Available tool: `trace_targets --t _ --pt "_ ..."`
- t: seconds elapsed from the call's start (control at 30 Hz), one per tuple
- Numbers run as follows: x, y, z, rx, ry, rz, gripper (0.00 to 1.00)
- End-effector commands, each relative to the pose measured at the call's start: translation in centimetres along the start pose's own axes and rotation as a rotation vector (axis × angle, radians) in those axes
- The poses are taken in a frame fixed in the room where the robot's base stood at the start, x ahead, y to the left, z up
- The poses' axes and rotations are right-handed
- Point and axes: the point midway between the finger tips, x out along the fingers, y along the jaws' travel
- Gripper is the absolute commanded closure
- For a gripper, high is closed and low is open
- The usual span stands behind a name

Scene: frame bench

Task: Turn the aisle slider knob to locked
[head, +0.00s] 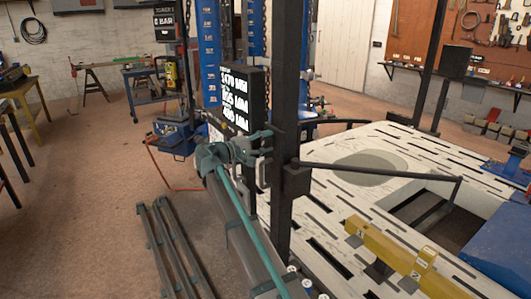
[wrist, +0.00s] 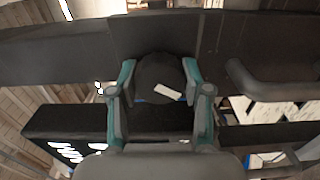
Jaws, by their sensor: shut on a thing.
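The slider knob (wrist: 158,70) is a dark, round knob on a dark bar in the middle of the wrist view. A short white mark on it slants down to the right. My gripper (wrist: 160,76) has its two teal-padded fingers on either side of the knob, closed on it. In the head view my gripper (head: 266,148) reaches right to the dark upright post (head: 285,95); the knob cannot be made out there. Any lettering for the locked position cannot be read.
A black display box (head: 240,95) with white figures stands close behind my gripper. A dark horizontal bar (head: 380,172) runs right from the post over the white slotted bench (head: 330,215). A curved dark handle (wrist: 265,82) sits right of the knob.

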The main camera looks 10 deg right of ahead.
Motion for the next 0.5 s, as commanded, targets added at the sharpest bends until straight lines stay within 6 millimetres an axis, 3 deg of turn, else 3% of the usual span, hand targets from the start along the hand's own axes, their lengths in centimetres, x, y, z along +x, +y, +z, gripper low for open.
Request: trace_targets --t 0.03,0.5 --pt "-0.01 -0.65 -0.04 0.048 0.000 0.000 0.86" --pt "-0.01 -0.63 -0.07 0.493 0.000 0.000 0.86"
